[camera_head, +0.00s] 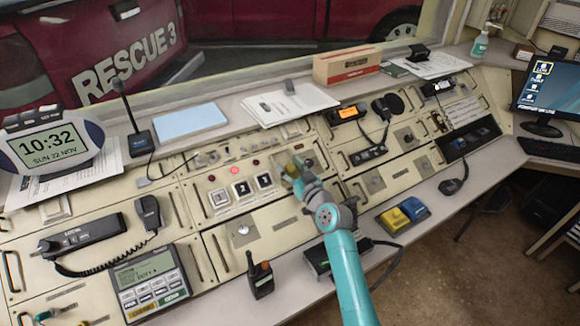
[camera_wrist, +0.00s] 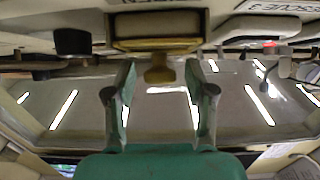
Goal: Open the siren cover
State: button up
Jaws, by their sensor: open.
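My gripper (camera_head: 298,172) is at the upper middle of the console panel, with my teal arm reaching up from below. In the wrist view my gripper (camera_wrist: 160,98) is open, its two fingers spread apart. A dull yellow cover with a small tab (camera_wrist: 158,74), likely the siren cover, is at the top centre. The tab shows between the fingers, with a gap on both sides, and nothing is held. In the head view a small yellowish part (camera_head: 288,171) shows beside the fingers, and the gripper hides most of it. I cannot tell its hinge side.
Left of the gripper are a lit red button (camera_head: 234,170) and numbered switches (camera_head: 243,190). A handset radio (camera_head: 261,279) stands below, and a yellow and blue device (camera_head: 403,214) lies right of my arm. Papers (camera_head: 290,103) and a cardboard box (camera_head: 346,66) lie behind.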

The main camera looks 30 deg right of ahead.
jog(key=shift+w, duration=0.15)
grip_shut()
jog(key=shift+w+r, duration=0.7)
jog(key=shift+w, duration=0.35)
jog(key=shift+w+r, duration=0.65)
jog(key=shift+w, duration=0.35)
grip_release()
jog(key=shift+s, duration=0.1)
jog(key=s, duration=1.2)
